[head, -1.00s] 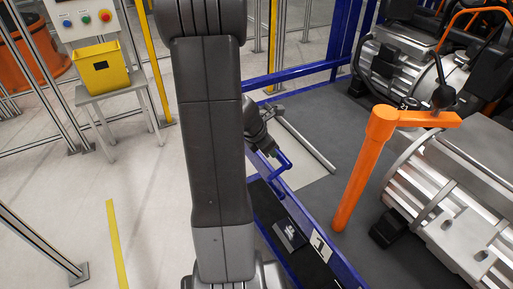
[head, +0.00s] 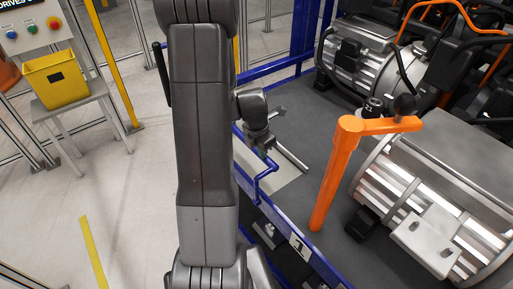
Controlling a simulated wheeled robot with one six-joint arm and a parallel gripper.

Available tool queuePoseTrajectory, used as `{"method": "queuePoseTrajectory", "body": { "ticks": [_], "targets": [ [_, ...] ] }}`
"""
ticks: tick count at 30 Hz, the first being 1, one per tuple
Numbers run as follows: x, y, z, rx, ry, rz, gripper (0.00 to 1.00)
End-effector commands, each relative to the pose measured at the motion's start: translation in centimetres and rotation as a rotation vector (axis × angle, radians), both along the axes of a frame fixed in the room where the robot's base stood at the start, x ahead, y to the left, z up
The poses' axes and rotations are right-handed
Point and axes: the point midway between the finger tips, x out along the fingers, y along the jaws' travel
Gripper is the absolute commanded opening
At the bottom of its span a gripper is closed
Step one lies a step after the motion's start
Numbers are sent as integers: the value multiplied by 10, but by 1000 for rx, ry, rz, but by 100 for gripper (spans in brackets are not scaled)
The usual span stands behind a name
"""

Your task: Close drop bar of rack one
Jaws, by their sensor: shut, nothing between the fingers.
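In the head view, rack one shows as a blue rail with a white plate marked 1 (head: 300,246). A blue bent handle (head: 267,175) stands up from this rail, left of the orange post. It may belong to the drop bar; I cannot tell. My gripper (head: 264,147) points down right at the top of the blue handle, shut and empty. I cannot tell whether it touches the handle. My arm hides the rail's left part.
An orange post with a side arm (head: 331,175) stands right of the rail. Silver drive units (head: 440,190) fill the right side. A yellow bin (head: 55,80) sits on a small table at the left, under a button panel (head: 35,28). Pale floor at left is open.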

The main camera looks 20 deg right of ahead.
Motion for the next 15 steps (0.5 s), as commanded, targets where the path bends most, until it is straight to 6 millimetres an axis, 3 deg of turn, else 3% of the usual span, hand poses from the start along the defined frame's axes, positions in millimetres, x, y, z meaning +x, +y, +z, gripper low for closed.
{"method": "queuePoseTrajectory", "body": {
  "ticks": [15],
  "targets": [
    [1,-18,-12,76,25,0,0]
  ]
}}
